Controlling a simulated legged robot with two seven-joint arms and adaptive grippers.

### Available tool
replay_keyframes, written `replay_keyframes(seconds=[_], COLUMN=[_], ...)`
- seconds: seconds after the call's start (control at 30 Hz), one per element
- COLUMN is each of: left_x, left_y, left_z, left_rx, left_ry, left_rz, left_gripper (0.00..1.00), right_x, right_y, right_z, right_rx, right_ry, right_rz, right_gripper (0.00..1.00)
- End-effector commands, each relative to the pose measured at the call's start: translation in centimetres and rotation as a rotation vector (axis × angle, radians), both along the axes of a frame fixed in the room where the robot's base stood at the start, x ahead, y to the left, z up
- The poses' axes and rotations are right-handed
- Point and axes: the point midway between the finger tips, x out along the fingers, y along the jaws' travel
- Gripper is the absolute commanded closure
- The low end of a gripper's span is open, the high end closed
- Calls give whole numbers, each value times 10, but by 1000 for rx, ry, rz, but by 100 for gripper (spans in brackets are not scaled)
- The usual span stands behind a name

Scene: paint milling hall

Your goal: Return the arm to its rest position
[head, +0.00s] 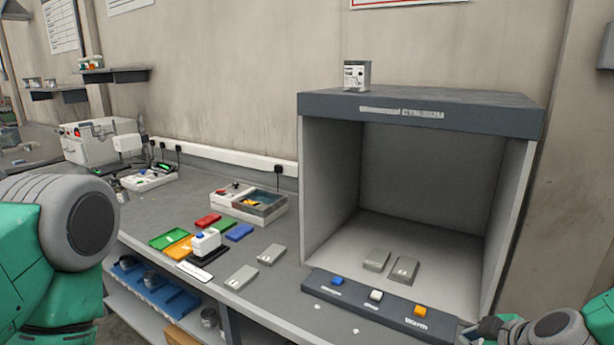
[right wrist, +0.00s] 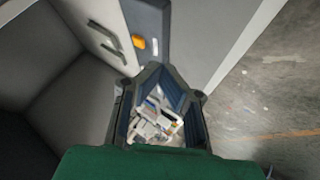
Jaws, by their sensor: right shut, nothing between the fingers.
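My right gripper (head: 484,328) is at the lower right of the head view, beside the right end of the booth's button panel (head: 375,308). In the right wrist view its dark fingers (right wrist: 153,68) meet at the tips, shut and empty. The orange button (head: 420,311) is close to it and also shows in the right wrist view (right wrist: 139,43), just beyond the fingertips. My left arm's green and grey links fill the left edge of the head view; my left gripper is out of view.
The grey booth (head: 420,112) stands open on the bench, with two grey plates (head: 405,269) inside and a paint tin (head: 356,76) on top. Coloured cards, a white device (head: 206,242) and two more plates lie left of it. Blue trays (head: 150,288) sit on a shelf below.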

Motion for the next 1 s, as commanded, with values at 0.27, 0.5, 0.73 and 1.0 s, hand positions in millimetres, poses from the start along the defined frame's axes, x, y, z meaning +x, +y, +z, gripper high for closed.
replay_keyframes(seconds=[0.27, 0.5, 0.73, 1.0], left_x=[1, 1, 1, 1], left_y=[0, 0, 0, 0], left_z=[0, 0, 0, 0], left_rx=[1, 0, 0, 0], left_ry=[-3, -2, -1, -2], left_rz=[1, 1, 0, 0], left_gripper=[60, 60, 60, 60], right_x=[-35, -91, -185, -284], right_y=[15, 26, 34, 26], right_z=[-40, -86, -142, -171], right_rx=[75, 163, 237, 249], right_ry=[123, 286, 538, 734], right_rz=[-70, -195, -443, -777], right_gripper=[100, 100, 100, 100])
